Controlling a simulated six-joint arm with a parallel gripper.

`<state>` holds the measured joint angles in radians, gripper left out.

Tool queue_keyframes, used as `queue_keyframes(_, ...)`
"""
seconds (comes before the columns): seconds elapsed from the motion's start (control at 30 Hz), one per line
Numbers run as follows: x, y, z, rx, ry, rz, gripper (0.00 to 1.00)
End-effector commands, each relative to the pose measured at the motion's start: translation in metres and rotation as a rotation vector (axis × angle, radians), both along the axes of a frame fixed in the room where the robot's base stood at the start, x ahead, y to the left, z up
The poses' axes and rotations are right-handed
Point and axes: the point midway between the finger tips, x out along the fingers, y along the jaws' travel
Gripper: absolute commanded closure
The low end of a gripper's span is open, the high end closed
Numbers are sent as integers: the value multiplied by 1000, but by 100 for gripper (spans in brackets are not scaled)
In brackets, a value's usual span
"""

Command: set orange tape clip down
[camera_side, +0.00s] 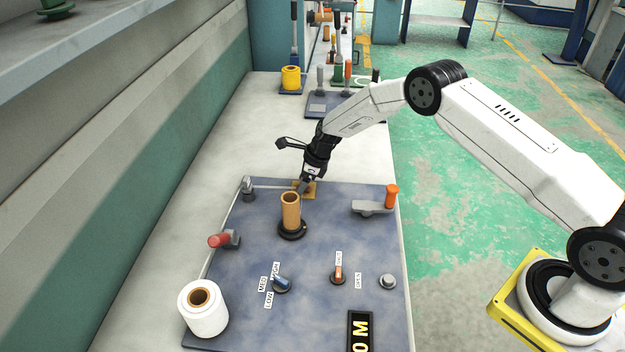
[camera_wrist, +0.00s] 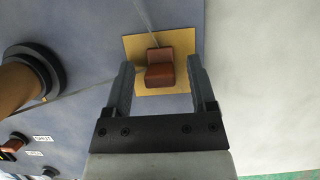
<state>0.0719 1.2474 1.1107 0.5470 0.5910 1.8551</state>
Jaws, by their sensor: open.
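The orange tape clip (camera_wrist: 160,68) shows in the wrist view as a small reddish-brown block with a raised back. It rests on a square yellow pad (camera_wrist: 132,50), over a thin pale strip of tape (camera_wrist: 145,18). My gripper (camera_wrist: 162,90) is open, with one finger on each side of the clip and a visible gap at both sides. In the side view my gripper (camera_side: 306,188) is low over the yellow pad (camera_side: 311,191) at the far edge of the blue board. The clip itself is hidden or too small to tell there.
A brown cylinder (camera_side: 291,210) on a black base stands close in front of my gripper. A grey lever with an orange knob (camera_side: 391,195) is to the right.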

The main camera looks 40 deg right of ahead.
Motion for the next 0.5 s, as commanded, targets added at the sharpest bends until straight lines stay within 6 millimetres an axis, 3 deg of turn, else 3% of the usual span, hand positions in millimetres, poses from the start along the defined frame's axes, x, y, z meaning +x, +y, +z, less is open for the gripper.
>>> queue_keyframes(0.27,0,0,6,0,0,0,28)
queue_keyframes(0.5,-4,-5,22,0,-1,0,28)
